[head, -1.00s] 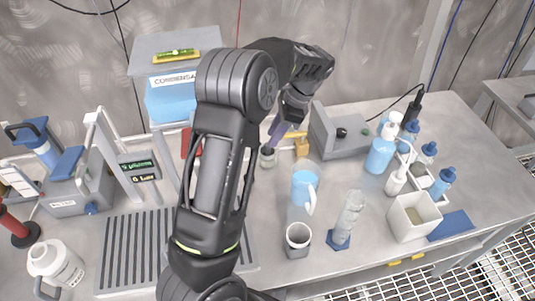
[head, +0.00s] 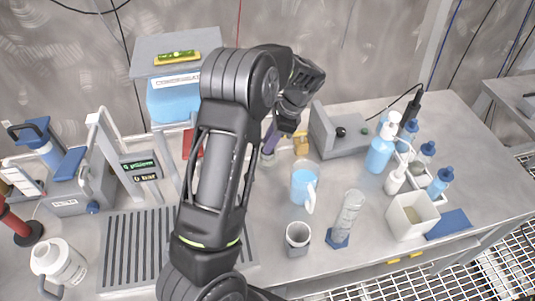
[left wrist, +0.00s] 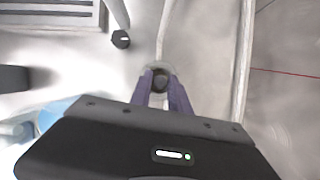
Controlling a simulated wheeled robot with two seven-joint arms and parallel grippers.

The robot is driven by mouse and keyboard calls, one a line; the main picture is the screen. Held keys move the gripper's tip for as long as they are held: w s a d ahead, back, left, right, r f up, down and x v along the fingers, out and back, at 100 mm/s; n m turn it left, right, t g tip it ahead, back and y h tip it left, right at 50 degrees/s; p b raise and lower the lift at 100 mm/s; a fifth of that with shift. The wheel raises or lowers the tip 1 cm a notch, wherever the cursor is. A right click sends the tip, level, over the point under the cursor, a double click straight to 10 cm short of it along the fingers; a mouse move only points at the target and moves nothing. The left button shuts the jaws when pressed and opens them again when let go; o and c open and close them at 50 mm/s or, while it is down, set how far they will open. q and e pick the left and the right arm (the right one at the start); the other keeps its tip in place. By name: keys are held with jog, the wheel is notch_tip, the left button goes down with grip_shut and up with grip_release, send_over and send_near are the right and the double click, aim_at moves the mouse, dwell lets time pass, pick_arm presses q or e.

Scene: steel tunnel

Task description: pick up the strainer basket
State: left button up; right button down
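A small round metal cup, which looks like the strainer basket (head: 267,159), stands on the steel bench beyond my left arm. In the left wrist view its round rim and dark inside (left wrist: 160,79) show at the fingertips. My left gripper (head: 268,147) points down at it, with its purple fingers just over the cup. In the left wrist view the left gripper's two fingers (left wrist: 162,84) are apart, with the dark middle of the cup between them. I cannot tell whether they touch it. My right gripper is not in view.
A yellow block (head: 301,144) and a grey fixture (head: 338,132) stand close to the right of the cup. A blue mug (head: 304,185), a white-rimmed cup (head: 297,237) and a clear cylinder (head: 348,215) stand nearer. A slotted grate (head: 137,245) lies at left.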

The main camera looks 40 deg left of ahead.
pick_arm(q)
grip_shut()
dwell(1.1)
